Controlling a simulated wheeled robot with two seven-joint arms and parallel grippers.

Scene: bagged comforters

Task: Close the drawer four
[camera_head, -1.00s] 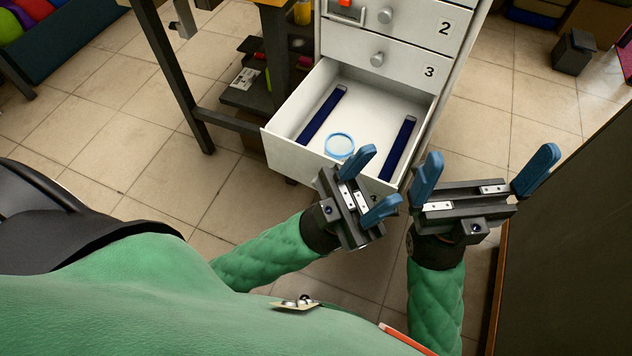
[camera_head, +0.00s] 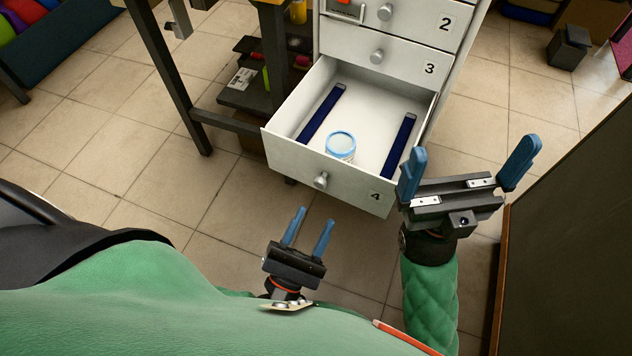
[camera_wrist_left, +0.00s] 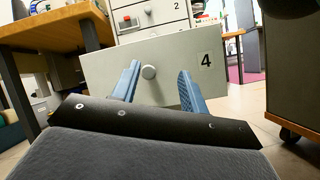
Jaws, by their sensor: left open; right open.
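Drawer four (camera_head: 287,153) is pulled out of the white cabinet, with a round knob (camera_head: 321,180) and the label 4 on its front. Inside it are a jar with a blue lid (camera_head: 341,147) and two dark blue strips (camera_head: 322,114). My left gripper (camera_head: 309,228) is open and empty, in front of the drawer and apart from it. In the left wrist view the drawer front (camera_wrist_left: 108,75) faces me and the knob (camera_wrist_left: 149,72) shows between the open fingers. My right gripper (camera_head: 464,165) is open and empty, to the right of the drawer front.
Drawer three (camera_head: 400,62) above is shut. A table leg (camera_head: 170,75) and a dark shelf (camera_head: 245,95) stand left of the cabinet. A dark panel (camera_head: 575,230) rises at the right.

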